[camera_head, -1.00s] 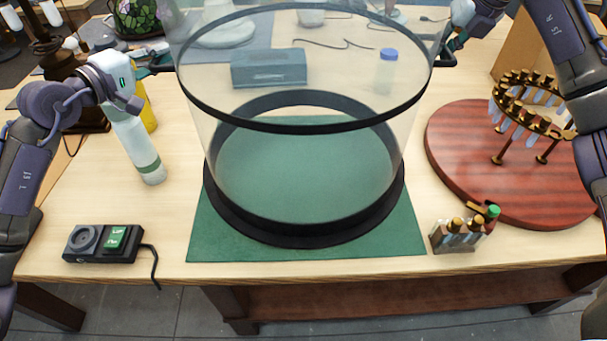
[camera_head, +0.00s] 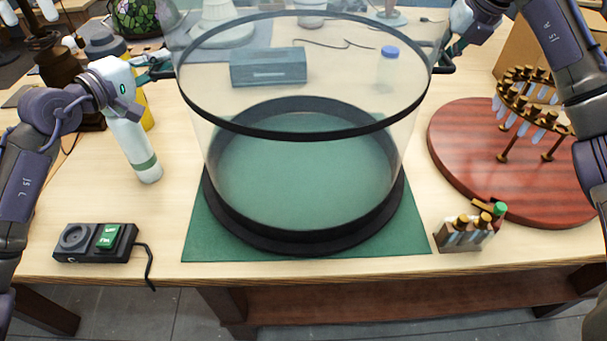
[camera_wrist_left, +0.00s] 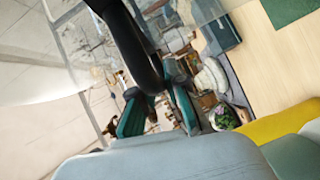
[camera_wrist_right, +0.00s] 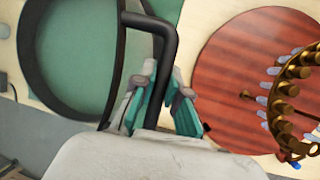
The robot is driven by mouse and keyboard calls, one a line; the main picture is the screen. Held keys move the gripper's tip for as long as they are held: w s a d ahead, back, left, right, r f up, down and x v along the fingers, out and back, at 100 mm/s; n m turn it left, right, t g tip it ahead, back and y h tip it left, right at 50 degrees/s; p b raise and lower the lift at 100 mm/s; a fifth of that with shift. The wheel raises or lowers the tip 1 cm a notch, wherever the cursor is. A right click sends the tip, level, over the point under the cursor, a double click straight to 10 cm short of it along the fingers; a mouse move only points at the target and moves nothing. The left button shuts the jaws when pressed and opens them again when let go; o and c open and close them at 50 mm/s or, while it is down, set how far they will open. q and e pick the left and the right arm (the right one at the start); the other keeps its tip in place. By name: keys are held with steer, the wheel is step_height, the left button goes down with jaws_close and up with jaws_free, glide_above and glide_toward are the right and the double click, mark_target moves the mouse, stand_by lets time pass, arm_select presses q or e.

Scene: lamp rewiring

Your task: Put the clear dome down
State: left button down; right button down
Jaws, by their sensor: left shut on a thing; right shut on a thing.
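The clear dome (camera_head: 192,118) is a large see-through shell with a black band around its middle and a black ring (camera_head: 305,240) at its foot. It is upright over the green mat (camera_head: 415,240); I cannot tell whether the foot ring touches the mat. My left gripper (camera_head: 158,68) is shut on the dome's left black handle, which shows in the left wrist view (camera_wrist_left: 145,65). My right gripper (camera_head: 447,60) is shut on the right handle (camera_head: 443,69), which shows clearly between the fingers in the right wrist view (camera_wrist_right: 165,60).
A round red wooden board (camera_head: 465,150) with a brass ring stand is to the right, with a small vial rack (camera_head: 465,234) before it. A switch box (camera_head: 95,243) and a white bottle (camera_head: 136,150) are left. A grey-blue box (camera_head: 268,67) and blue-capped bottle (camera_head: 388,68) show through the dome.

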arm_select(q)
steer(key=shift+a+f+b, duration=0.1)
steer(key=shift+f+b, duration=0.55)
steer(key=shift+b, duration=0.05)
arm_select(e)
steer(key=shift+d+f, duration=0.1)
steer(key=shift+f, duration=0.65)
arm_select(q)
steer(key=c, duration=1.6)
jaws_free()
steer(key=shift+f, duration=0.25)
arm_select(e)
steer(key=c, duration=1.6)
jaws_free()
steer(key=shift+f, duration=0.2)
arm_select(q)
steer(key=shift+o, duration=1.3)
arm_select(e)
steer(key=shift+o, duration=1.2)
steer(key=shift+r, duration=0.1)
arm_select(q)
steer(key=shift+o, duration=0.7)
steer(key=shift+s+r, duration=0.15)
steer(key=shift+s, duration=0.05)
arm_select(e)
steer(key=shift+o, duration=0.8)
steer(key=shift+s+r, duration=0.15)
steer(key=shift+s, duration=0.05)
